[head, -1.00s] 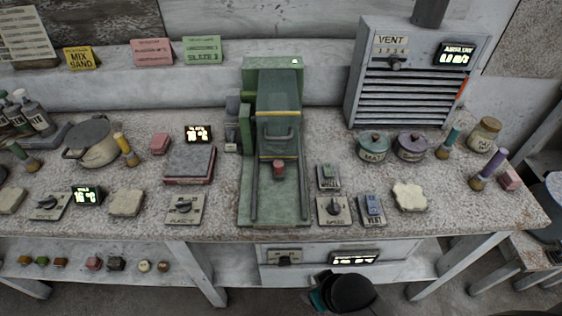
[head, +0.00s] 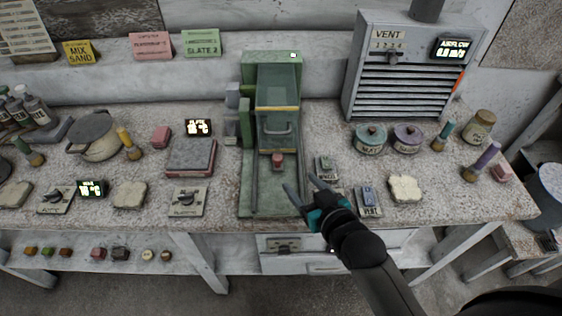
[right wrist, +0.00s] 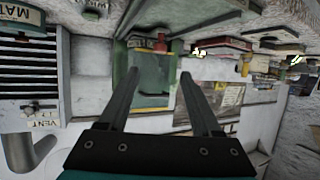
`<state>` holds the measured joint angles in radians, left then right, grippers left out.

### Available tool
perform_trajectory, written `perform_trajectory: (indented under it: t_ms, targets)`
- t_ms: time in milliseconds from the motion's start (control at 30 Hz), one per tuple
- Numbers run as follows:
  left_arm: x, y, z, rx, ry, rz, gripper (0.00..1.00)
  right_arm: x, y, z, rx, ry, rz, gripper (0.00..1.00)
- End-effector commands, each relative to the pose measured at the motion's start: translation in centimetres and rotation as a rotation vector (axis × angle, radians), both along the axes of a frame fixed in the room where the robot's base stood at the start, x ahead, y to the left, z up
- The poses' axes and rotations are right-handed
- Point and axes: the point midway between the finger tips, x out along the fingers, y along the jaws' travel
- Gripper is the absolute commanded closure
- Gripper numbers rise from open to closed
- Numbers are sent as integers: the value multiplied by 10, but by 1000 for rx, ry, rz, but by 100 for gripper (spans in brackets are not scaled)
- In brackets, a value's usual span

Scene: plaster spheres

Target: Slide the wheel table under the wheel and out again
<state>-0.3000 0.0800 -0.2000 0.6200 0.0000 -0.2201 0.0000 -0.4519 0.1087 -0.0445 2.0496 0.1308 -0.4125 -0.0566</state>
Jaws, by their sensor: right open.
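A green machine (head: 258,58) stands at the back middle of the bench, with a yellow-edged guard and a handle (head: 277,131) at its front. The wheel is not visible; the guard seems to cover it. A green bed with two rails (head: 270,198) runs from the machine towards the bench's front edge. A small reddish cylinder (head: 277,160) stands between the rails, just in front of the guard. My right gripper (head: 299,182) is open and empty over the bed's right front side. Its open fingers show in the right wrist view (right wrist: 160,73). My left gripper is out of view.
Right of the bed are a wheel switch box (head: 325,167) and a vent switch box (head: 369,202); my gripper partly covers the controls between them. Lidded pots (head: 371,138) and a vent cabinet (head: 411,75) stand right.

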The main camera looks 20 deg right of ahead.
Motion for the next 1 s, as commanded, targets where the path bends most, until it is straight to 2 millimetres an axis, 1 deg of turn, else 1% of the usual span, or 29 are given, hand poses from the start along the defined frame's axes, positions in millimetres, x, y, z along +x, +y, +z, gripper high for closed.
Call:
perform_trajectory:
  t_ms: [33, 100, 600, 800, 1000]
  targets:
    - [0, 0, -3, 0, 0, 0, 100, 9, 1, -4, 1, -2, 0, 34]
    - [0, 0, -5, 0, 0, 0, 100, 19, 2, -8, 1, -2, 1, 34]
    - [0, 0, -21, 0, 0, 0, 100, 92, 11, -39, 0, 0, 1, 34]
    - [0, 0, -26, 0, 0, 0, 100, 111, 13, -47, 0, 1, 1, 34]
    - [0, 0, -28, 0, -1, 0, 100, 118, 14, -50, 0, 1, 1, 34]
